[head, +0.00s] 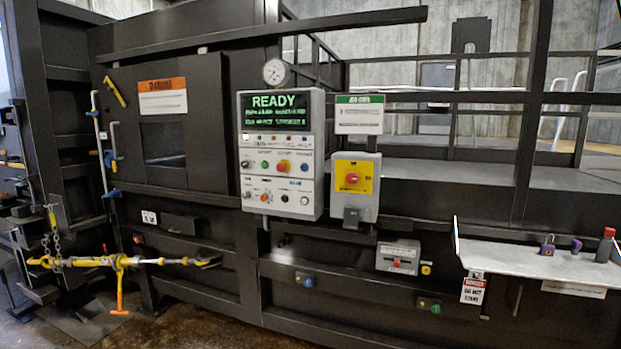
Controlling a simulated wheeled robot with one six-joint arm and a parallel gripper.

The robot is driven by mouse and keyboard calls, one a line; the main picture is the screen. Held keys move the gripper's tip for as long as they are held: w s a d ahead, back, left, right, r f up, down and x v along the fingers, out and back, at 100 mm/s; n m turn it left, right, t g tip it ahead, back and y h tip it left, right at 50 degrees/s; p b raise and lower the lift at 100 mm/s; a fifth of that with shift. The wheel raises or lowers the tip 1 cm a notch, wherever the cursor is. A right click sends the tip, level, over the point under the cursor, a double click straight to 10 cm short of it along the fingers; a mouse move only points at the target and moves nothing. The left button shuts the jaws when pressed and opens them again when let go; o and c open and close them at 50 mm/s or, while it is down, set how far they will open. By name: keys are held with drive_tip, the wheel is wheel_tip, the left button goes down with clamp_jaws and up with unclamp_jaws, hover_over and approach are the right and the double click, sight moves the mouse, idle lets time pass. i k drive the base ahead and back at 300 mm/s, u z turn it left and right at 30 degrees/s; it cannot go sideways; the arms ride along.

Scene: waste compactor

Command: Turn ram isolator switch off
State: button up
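What looks like the isolator switch is a red rotary knob (352,177) on a yellow plate (353,170). The plate is on the front of a grey box (368,200) right of the control panel. The knob's on or off position is too small to read. A dark grey block (351,217) sits at the lower left of that box. The control panel (283,155) has a green display reading READY above rows of buttons and knobs. My gripper is not in view.
A pale shelf (535,262) juts out at the right, with purple padlocks (547,246) and a red-capped dark bottle (605,246) on it. A smaller grey box (398,257) is below the switch. A yellow turnbuckle bar (125,262) sticks out at the left.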

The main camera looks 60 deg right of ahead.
sight(352, 177)
drive_tip(key=z, duration=0.15)
drive_tip(key=i, duration=0.85)
drive_tip(key=z, duration=1.25)
drive_tip(key=i, duration=0.8)
drive_tip(key=z, duration=0.9)
